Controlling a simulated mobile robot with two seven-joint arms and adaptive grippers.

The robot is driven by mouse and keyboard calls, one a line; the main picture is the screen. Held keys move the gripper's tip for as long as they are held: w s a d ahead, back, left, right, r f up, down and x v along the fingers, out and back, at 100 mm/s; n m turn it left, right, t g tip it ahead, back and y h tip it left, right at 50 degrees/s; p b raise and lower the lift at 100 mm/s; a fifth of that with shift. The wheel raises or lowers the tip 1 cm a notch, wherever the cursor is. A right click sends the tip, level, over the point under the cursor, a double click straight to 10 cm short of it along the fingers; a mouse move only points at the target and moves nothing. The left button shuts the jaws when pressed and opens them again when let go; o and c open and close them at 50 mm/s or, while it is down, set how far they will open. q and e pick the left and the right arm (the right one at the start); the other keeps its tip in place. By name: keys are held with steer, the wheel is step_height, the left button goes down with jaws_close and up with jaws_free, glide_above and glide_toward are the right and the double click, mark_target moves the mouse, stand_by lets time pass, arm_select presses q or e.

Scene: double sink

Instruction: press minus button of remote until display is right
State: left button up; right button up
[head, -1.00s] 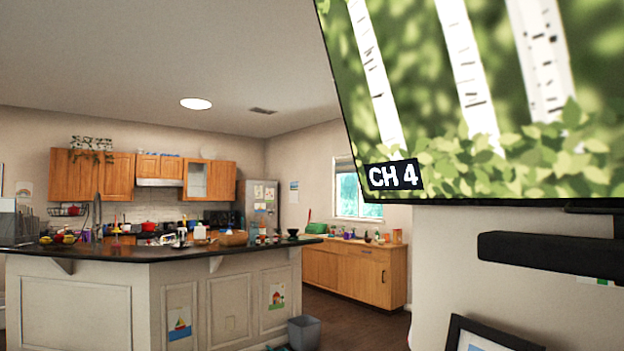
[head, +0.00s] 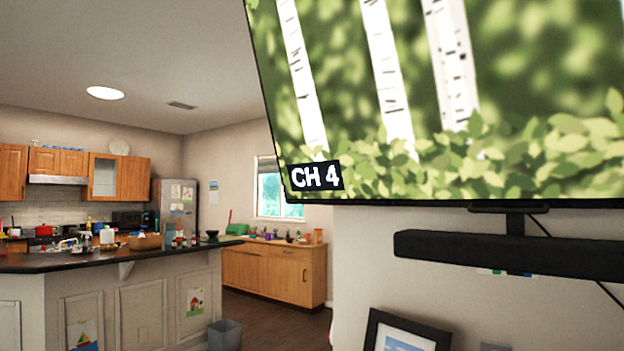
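A large television (head: 430,100) fills the upper right of the head view. Its screen shows pale birch trunks over green leaves. The channel label (head: 315,176) at its lower left corner reads "CH 4". The remote is not in view. Neither of my grippers is in view.
A black soundbar (head: 510,256) hangs below the television, with a framed picture (head: 405,335) under it. A kitchen island (head: 120,300) stands at the left, with a grey bin (head: 224,335) beside it. Wooden cabinets (head: 270,273) line the back wall under a window. Dark floor shows between them.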

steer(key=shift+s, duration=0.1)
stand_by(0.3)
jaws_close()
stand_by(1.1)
